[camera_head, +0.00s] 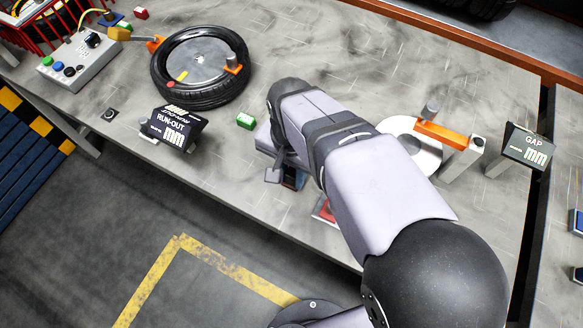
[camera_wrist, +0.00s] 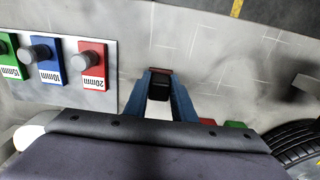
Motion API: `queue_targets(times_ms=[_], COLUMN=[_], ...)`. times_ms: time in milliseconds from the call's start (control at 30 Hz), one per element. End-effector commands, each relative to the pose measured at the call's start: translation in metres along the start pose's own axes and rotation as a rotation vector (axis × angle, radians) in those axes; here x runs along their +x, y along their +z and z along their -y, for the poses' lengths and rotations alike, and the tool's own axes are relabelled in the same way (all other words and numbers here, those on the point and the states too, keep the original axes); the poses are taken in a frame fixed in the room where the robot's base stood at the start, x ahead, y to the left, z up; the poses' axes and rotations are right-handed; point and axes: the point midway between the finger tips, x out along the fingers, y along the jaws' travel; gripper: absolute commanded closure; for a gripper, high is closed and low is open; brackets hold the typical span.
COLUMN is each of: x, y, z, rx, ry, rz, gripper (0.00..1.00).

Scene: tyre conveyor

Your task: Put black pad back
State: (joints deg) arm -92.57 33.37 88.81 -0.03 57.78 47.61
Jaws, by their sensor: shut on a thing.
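My gripper (camera_wrist: 160,78) points down over the table near its front edge, with its two blue fingers closed on a dark block that looks like the black pad (camera_wrist: 160,83). The block has a brownish strip along its far edge in the wrist view. In the head view my gripper (camera_head: 287,178) is mostly hidden behind my own arm, and the held pad cannot be made out there. Whether the pad touches the table is not clear.
A plate (camera_wrist: 112,99) beside my gripper holds green (camera_wrist: 7,55), blue (camera_wrist: 46,70) and red (camera_wrist: 92,68) knobbed blocks. A green block (camera_head: 245,121) lies near the tyre (camera_head: 160,81). The run-out display (camera_head: 172,130) and gap display (camera_head: 525,148) stand at either side.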

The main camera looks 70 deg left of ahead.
Motion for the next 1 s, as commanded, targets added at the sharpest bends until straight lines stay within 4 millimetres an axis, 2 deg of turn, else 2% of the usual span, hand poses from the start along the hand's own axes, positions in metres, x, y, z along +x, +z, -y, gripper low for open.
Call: queue_targets(times_ms=[333,367,433,767,1000], x=[0.003,0.004,0.003,0.002,-0.015], y=[0.000,0.000,0.000,0.000,-0.001], z=[0.000,0.000,0.000,0.000,0.001], rx=[0.000,0.000,0.000,0.000,0.000], ry=[0.000,0.000,0.000,0.000,-0.002], rz=[0.000,0.000,0.000,0.000,-0.002], gripper=[0.98,0.74,0.58,0.58,0.58])
